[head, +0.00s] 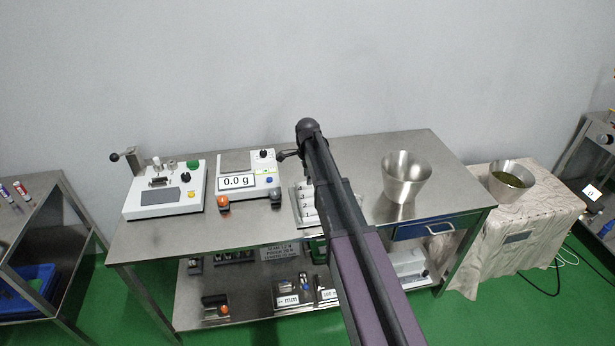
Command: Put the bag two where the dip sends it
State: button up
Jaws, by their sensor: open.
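My arm rises from the bottom and crosses the middle of the steel table (258,232). A pale rack (299,218) with number labels, one reading 2, stands mid-table, partly hidden behind my arm. I cannot make out bag two there. A white scale (247,200) reading 0.0 g stands left of the rack. A white device (163,205) with a dark screen, knobs and a black-knobbed lever stands further left. I cannot tell which item is the dip.
A flared steel vessel (404,176) stands at the table's right. Various devices occupy the lower shelf. A side bench at left holds a blue bin (32,283) below. The table's front left is bare.

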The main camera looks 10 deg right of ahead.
jog(key=shift+r, duration=0.5)
dwell(0.4)
jog(key=s+n, duration=1.7)
jog(key=s, duration=1.2)
jog(key=shift+n, duration=0.4)
